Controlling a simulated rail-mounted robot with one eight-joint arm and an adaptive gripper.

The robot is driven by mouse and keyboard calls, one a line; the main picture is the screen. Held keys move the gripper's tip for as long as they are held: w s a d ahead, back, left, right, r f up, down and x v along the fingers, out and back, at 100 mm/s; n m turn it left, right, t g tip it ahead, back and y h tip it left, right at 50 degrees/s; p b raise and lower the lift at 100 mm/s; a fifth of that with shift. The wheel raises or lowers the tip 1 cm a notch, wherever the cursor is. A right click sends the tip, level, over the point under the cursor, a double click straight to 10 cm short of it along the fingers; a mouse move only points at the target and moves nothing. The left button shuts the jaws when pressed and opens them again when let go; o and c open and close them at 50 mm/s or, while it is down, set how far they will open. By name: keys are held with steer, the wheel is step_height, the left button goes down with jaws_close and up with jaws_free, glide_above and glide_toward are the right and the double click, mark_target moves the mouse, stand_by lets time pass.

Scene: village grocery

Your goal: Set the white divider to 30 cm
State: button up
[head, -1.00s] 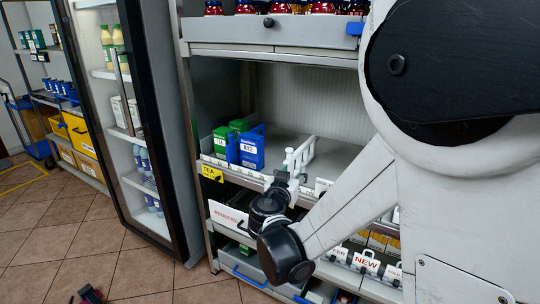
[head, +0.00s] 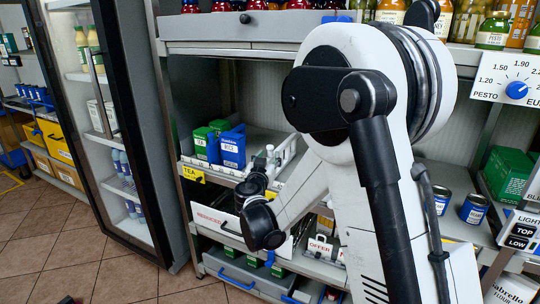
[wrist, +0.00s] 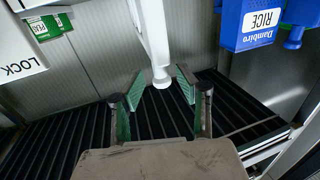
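The white divider (head: 286,154) stands on the shelf, right of the blue rice box (head: 232,148), in the head view. In the wrist view its white post with a rounded end (wrist: 160,76) hangs between the two fingers. My gripper (wrist: 160,84) is open, with green pads either side of the post end and a visible gap on each side. In the head view my gripper (head: 262,166) is at the shelf's front edge, partly hidden by my wrist. The numbers on the scale strip are too small to read.
Green boxes (head: 207,143) stand left of the rice box (wrist: 262,22). A yellow tea tag (head: 193,174) hangs at the shelf's left end. A white LOCK plate (wrist: 22,55) shows in the wrist view. The shelf behind the divider looks mostly clear.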

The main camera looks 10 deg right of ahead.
mark_target(269, 153)
steer(key=shift+x, duration=1.7)
steer(key=shift+c, duration=0.5)
jaws_close()
